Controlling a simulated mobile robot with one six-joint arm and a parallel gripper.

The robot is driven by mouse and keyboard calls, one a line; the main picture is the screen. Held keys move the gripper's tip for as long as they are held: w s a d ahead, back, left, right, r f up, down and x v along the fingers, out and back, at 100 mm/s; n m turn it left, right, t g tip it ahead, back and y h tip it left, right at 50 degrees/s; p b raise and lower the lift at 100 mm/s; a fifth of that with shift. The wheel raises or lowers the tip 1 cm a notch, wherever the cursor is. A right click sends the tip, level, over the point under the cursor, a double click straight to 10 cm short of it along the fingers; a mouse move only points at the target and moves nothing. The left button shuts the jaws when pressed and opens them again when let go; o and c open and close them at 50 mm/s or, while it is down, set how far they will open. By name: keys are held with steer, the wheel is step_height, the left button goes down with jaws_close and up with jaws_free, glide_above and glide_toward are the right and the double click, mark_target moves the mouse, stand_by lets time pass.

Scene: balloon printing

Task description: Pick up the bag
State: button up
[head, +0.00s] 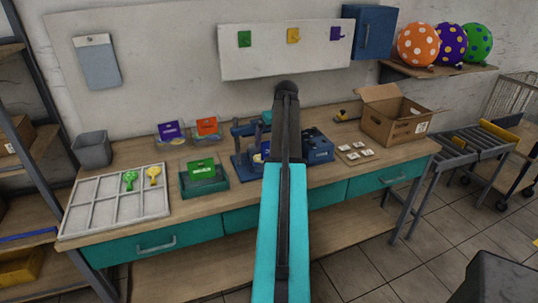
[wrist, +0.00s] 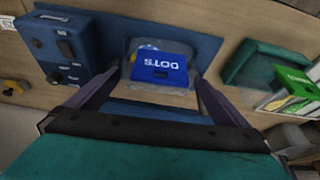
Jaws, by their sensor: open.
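In the wrist view, a flat blue piece marked "DOTS" (wrist: 160,68), upside down, sits at the blue machine (wrist: 205,50), between the fingers of my gripper (wrist: 158,80). The fingers are apart on either side of it; contact cannot be told. A green packet (head: 202,168) stands in a teal tray (head: 204,187), also at the right of the wrist view (wrist: 296,84). Purple (head: 171,130) and orange (head: 207,126) packets stand behind. My arm hides my gripper in the head view.
A blue control box (head: 317,145) is right of the machine, then small white-topped pieces (head: 356,153) and an open cardboard box (head: 396,122).

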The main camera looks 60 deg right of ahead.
mark_target(268, 150)
steer(key=shift+f, duration=0.1)
steer(key=shift+p+x, duration=1.25)
steer(key=shift+x, duration=1.25)
steer(key=c, duration=1.5)
steer(key=shift+a, duration=0.1)
